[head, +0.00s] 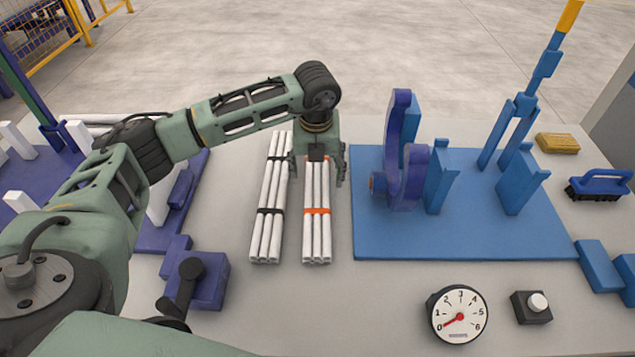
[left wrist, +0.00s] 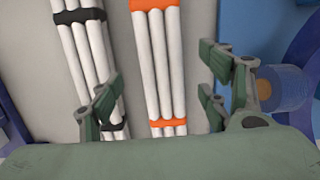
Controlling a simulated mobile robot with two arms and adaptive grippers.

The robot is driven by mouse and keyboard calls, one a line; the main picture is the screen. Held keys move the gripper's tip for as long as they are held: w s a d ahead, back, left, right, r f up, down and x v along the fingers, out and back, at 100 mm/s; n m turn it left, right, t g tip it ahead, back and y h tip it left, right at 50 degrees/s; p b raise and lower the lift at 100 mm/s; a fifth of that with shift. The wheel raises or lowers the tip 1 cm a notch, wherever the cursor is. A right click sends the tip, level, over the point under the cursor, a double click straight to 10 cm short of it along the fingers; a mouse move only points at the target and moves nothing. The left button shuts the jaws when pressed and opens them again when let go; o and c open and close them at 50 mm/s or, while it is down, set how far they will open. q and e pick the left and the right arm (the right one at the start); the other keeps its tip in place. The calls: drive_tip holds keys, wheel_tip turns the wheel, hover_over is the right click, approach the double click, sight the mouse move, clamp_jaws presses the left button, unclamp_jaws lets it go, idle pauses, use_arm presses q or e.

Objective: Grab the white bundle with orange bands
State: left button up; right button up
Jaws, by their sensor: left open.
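The white bundle with orange bands (head: 317,225) lies lengthwise on the grey table, left of the blue fixture plate. A similar white bundle with black bands (head: 269,220) lies just to its left. My left gripper (head: 318,175) is above the far end of the orange-banded bundle and hides part of it. In the left wrist view the orange-banded bundle (left wrist: 160,70) runs between the spread fingers of my left gripper (left wrist: 160,95), which is open and empty. The black-banded bundle (left wrist: 88,60) passes by the left fingers there. My right gripper is not in view.
A blue plate (head: 450,240) with upright blue holders stands right of the bundles. A dial gauge (head: 458,314) and a button box (head: 531,307) are at the front. A purple clamp block (head: 208,288) and a purple rack are on the left. Table in front of the bundles is clear.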

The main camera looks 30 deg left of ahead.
sight(317, 182)
use_arm(q)
wheel_tip(317, 182, down, 5)
drive_tip(key=shift+d+r+p, duration=0.1)
drive_tip(key=shift+p, duration=0.6)
drive_tip(key=shift+w+f, duration=0.1)
drive_tip(key=shift+f, duration=0.15)
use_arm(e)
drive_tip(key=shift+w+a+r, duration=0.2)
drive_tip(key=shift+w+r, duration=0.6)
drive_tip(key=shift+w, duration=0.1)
use_arm(q)
drive_tip(key=shift+c, duration=0.3)
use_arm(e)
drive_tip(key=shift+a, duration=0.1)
use_arm(q)
drive_tip(key=c, duration=1.3)
drive_tip(key=shift+c, duration=0.9)
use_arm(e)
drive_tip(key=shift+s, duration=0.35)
